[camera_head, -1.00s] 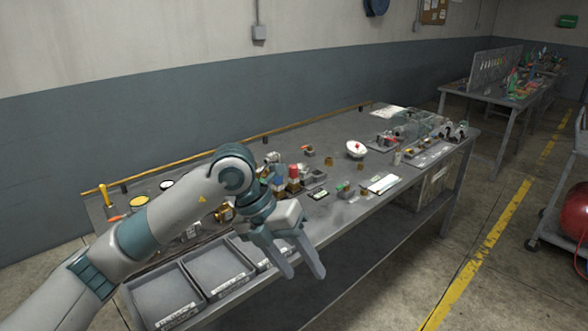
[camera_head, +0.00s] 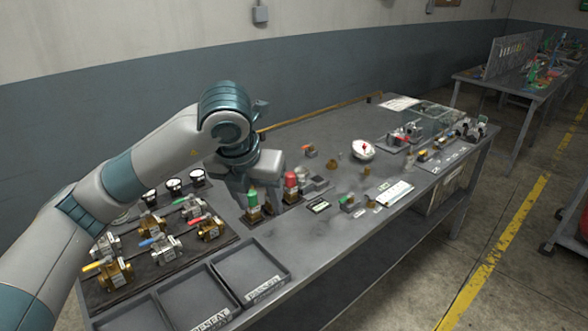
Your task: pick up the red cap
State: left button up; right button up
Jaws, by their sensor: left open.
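The red cap (camera_head: 290,180) sits upright on a small brass-coloured fitting on the workbench (camera_head: 320,262), right of a similar fitting with a green cap (camera_head: 252,198). My left gripper (camera_head: 240,190) points down over the bench, just left of the red cap and close behind the green one. It is open and holds nothing that I can see; its fingertips are partly hidden. My right gripper is not in view.
Several valves with coloured handles (camera_head: 160,245) stand on a dark board at the left. Grey trays (camera_head: 250,272) line the front edge. A white dish (camera_head: 363,150) and small parts lie further right. Bare bench top lies between them.

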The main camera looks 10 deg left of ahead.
aim_at(289, 175)
jog(key=i, duration=0.85)
